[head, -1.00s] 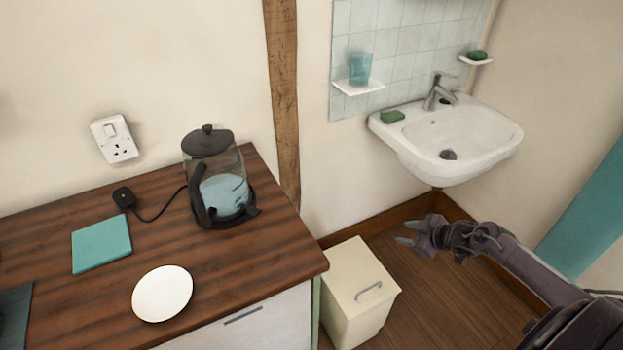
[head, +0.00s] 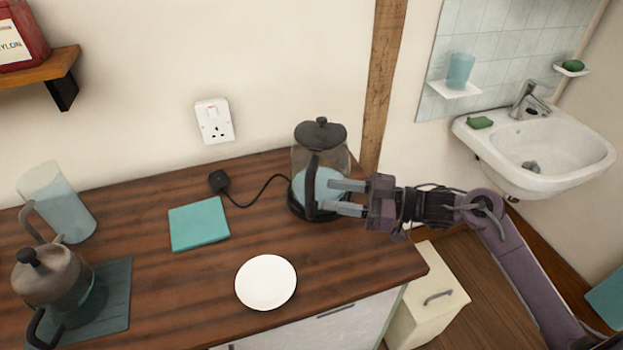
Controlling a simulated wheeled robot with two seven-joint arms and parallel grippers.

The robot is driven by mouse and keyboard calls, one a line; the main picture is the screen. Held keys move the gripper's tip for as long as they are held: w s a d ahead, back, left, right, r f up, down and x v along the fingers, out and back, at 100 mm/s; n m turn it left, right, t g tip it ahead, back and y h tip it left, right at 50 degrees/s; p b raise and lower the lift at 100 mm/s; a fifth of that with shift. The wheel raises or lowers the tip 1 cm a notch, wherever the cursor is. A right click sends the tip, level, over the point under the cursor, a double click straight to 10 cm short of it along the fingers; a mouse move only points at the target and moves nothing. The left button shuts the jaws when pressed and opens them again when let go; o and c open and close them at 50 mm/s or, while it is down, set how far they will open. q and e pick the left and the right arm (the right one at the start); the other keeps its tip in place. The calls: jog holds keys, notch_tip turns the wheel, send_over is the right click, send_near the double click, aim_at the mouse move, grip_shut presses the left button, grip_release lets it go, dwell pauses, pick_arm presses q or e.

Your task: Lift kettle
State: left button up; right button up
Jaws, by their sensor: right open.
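The kettle (head: 335,160) is a clear glass jug with a black lid and a black handle (head: 311,190). It stands upright on its black corded base near the counter's back right. Light blue shows through its glass. My right gripper (head: 328,195) is open, its two grey fingers pointing left. The fingers cover part of the jug in the picture, with their tips close to the right of the handle. I cannot tell whether they touch it. My left gripper is not in view.
On the wooden counter (head: 190,290) are a white plate (head: 266,283), a teal square (head: 199,224), a glass pitcher (head: 55,200) and a metal pot (head: 50,275) on a dark mat. A cord runs to a black plug (head: 219,181). A cream bin (head: 430,298) stands right of the counter.

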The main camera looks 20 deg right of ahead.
aim_at(310, 190)
jog(key=p+x, duration=0.1)
jog(key=x, duration=0.5)
jog(key=shift+d+p, duration=0.1)
jog(key=shift+p, duration=0.3)
jog(key=shift+f, duration=0.1)
grip_shut()
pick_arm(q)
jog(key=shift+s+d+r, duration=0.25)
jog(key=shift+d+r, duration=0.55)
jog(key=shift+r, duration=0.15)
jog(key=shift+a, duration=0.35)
pick_arm(e)
jog(key=shift+w, duration=0.1)
